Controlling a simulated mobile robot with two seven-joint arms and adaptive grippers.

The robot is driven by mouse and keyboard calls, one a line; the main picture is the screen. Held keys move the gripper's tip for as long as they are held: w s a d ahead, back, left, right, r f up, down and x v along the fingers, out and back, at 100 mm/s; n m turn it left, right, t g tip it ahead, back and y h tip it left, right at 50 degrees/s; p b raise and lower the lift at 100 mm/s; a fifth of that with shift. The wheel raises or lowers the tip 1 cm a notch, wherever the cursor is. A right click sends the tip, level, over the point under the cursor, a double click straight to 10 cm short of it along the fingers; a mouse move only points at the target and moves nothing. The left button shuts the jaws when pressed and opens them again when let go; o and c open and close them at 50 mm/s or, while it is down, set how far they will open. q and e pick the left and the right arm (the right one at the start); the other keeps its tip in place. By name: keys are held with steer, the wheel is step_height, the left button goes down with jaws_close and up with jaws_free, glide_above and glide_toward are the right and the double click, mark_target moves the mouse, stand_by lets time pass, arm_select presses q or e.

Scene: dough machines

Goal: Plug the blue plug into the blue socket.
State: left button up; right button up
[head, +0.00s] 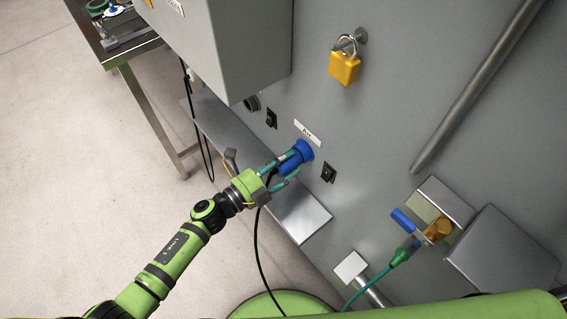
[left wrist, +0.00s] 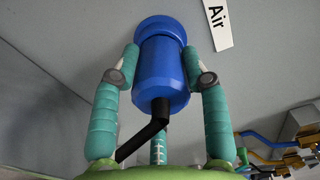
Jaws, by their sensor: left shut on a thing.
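The blue plug (head: 289,166) is held between the teal fingers of my left gripper (head: 293,163), at the grey machine wall. The blue socket (head: 304,149) is on the wall beside a white label reading "Air". In the left wrist view, the plug (left wrist: 160,85) points at the socket's wider blue ring (left wrist: 158,27) and looks in line with it. The plug's front end meets the socket with no clear gap; how deep it sits I cannot tell. A black cable (left wrist: 148,132) leaves the plug's rear. My right gripper is not in view.
A yellow padlock (head: 345,66) hangs above on the wall. A valve with a blue handle (head: 404,220) and a green connector (head: 401,256) sit to the right. A metal ledge (head: 300,213) lies below the plug. A steel table (head: 128,45) stands at the upper left.

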arm_select(q)
steer(key=o, duration=1.4)
steer(key=shift+c, duration=0.2)
steer(key=shift+o, duration=0.5)
steer(key=shift+o, duration=0.7)
steer(key=shift+s+a, duration=0.1)
steer(key=shift+a, duration=0.05)
steer(key=shift+p+v, duration=0.35)
steer(key=shift+v, duration=1.65)
steer(key=shift+a, duration=0.1)
steer(key=v, duration=1.2)
